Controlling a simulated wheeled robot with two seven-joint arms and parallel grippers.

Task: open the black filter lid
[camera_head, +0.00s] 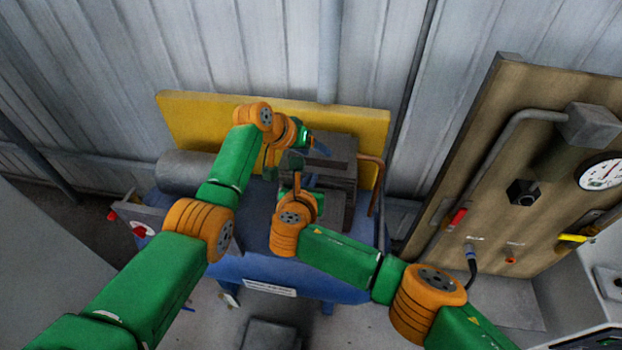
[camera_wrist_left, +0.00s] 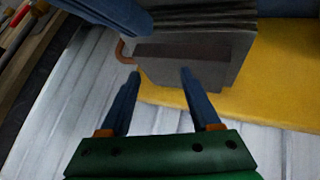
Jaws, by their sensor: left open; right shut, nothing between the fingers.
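A dark grey boxy unit (camera_head: 340,150) stands on the blue machine in front of the yellow panel. A darker strip runs across its top; I cannot clearly tell a separate lid or whether it is raised. In the left wrist view the unit (camera_wrist_left: 225,78) lies just beyond my fingers, with a dark recessed face and ribbed layers. My left gripper (camera_head: 318,147) is open at the unit's upper left; its two blue fingers (camera_wrist_left: 160,75) are apart with nothing between them. My right gripper (camera_head: 297,176) is shut and empty, lower, at the unit's front left.
The yellow panel (camera_head: 200,118) backs the blue machine (camera_head: 240,262). A copper pipe (camera_head: 377,185) bends beside the unit on the right. A grey cylinder (camera_head: 185,172) lies on the left. A tan gauge board (camera_head: 480,160) stands at right.

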